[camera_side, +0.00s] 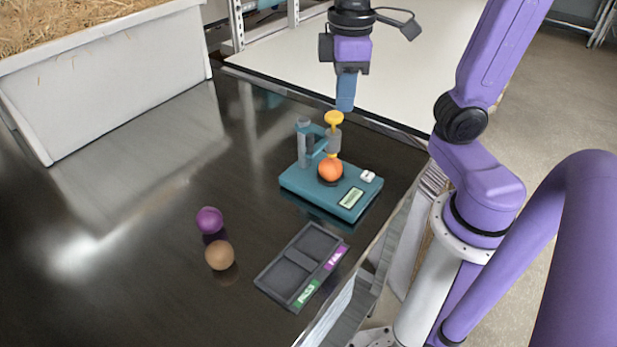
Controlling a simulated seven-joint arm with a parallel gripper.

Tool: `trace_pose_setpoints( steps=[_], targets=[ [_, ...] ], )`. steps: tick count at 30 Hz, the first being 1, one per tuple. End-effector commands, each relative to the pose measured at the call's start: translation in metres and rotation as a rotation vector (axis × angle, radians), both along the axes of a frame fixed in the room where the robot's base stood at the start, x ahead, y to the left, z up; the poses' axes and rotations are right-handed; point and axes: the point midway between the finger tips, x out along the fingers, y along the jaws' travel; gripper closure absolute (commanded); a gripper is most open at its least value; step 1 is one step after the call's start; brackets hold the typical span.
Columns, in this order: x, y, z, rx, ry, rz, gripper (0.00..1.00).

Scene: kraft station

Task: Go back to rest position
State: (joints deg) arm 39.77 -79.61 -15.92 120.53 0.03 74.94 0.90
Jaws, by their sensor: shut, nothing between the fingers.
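My gripper (345,104) hangs pointing down, its blue fingers shut with nothing between them. It is just above the yellow knob (334,118) of a teal test press (310,178); from this view I cannot tell whether the fingertips touch the knob. An orange ball (330,170) sits on the press base, under the press's grey and yellow plunger (333,140). The plunger's lower end meets or nearly meets the top of the ball.
A purple ball (209,220) and a tan ball (220,255) lie on the dark table. A grey two-compartment tray (284,248) with green PASS and purple FAIL labels is empty. A white bin of straw (125,85) stands at the back left. The left table area is clear.

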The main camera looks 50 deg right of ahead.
Motion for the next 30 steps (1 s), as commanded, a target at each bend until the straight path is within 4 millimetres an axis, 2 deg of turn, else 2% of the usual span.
trace_pose_setpoints(
  steps=[3,9,15,20,30],
  targets=[
    [-0.026,0.006,-0.027,0.000,0.000,0.112,1.00],
    [-0.068,0.008,-0.066,0.008,-0.007,0.280,1.00],
    [-0.096,0.003,-0.090,0.015,-0.012,0.389,1.00],
    [-0.104,0.002,-0.096,0.018,-0.014,0.419,1.00],
    [-0.103,0.002,-0.096,0.018,-0.014,0.419,1.00]
  ],
)
